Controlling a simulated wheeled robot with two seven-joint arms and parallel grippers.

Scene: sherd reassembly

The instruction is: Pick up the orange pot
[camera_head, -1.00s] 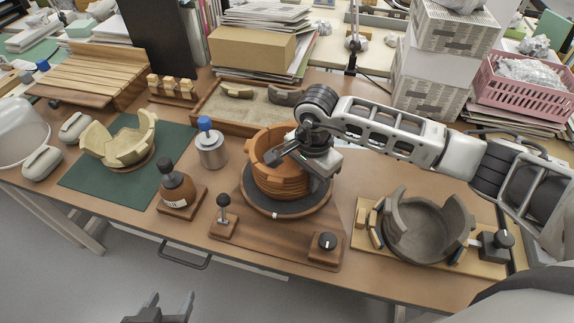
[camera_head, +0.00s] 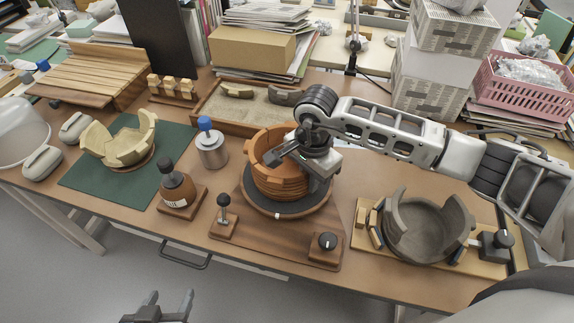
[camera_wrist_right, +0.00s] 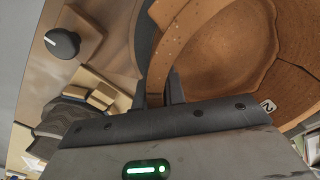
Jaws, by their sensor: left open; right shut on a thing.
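The orange pot (camera_head: 278,183), with a broken, stepped rim, stands on the dark round turntable (camera_head: 262,207) in the middle of the table. My right gripper (camera_head: 273,158) reaches over it from the right and is shut on its wall. In the right wrist view the pot's wall (camera_wrist_right: 172,50) passes between the two fingers of my right gripper (camera_wrist_right: 159,93). The pot's inside, with crack lines, shows beyond. Part of the rim is hidden behind my gripper in the head view. My left gripper (camera_head: 170,301) is open and empty at the bottom edge, in front of the table.
A grey pot (camera_head: 425,228) in a wooden cradle stands at right. A cream pot (camera_head: 122,145) sits on a green mat (camera_head: 85,184) at left. A brown bottle (camera_head: 177,185), a metal can (camera_head: 211,147) and a knob (camera_head: 327,241) are near the turntable. A sherd tray (camera_head: 213,108) lies behind.

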